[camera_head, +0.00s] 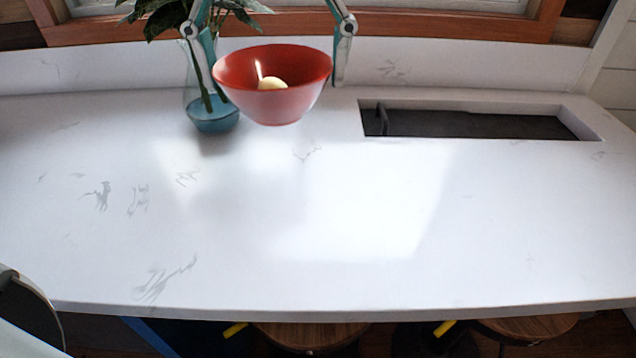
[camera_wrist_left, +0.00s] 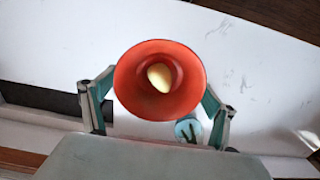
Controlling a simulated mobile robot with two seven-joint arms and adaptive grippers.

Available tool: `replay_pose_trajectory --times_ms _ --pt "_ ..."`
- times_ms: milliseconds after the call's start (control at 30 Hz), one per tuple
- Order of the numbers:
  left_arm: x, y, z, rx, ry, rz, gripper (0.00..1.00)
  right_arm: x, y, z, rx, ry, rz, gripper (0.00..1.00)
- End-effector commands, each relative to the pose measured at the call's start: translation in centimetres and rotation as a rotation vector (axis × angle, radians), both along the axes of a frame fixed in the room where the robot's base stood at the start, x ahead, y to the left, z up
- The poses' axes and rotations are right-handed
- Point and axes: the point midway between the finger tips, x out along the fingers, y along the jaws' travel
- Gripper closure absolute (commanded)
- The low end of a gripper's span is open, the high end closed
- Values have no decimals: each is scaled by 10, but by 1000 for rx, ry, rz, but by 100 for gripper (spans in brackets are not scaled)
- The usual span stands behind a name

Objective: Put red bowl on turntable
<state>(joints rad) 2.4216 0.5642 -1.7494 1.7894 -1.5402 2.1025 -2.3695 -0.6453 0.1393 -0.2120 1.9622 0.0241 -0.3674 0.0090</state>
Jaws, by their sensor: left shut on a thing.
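The red bowl (camera_head: 272,98) is near the back of the white counter in the head view, upright, and seems to hang a little above the surface. A pale yellow round item (camera_head: 271,83) lies inside it. My left gripper (camera_head: 274,88) has one finger at each side of the bowl and is shut on it. In the left wrist view the bowl (camera_wrist_left: 130,92) sits between the two fingers, its open top facing the camera. No turntable can be made out in either view. My right gripper is not in view.
A blue glass vase (camera_head: 213,118) with leafy stems stands just left of the bowl, close to it; its base also shows in the left wrist view (camera_wrist_left: 188,131). A dark sunken sink (camera_head: 470,124) is at the back right. The counter's middle and front (camera_head: 300,220) are clear.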

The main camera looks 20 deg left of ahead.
Motion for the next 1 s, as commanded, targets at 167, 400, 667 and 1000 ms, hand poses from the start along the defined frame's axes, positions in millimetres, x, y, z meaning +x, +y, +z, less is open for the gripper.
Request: replay_pose_trajectory --times_ms 167,400,667,1000 --pt "0 0 -12 0 2 0 41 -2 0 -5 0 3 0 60" --pt "0 0 -69 1 5 -2 41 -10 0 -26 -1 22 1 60" --pt "-1 0 -129 1 3 -2 41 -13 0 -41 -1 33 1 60" --pt "0 0 -160 0 0 0 41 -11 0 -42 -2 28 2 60"
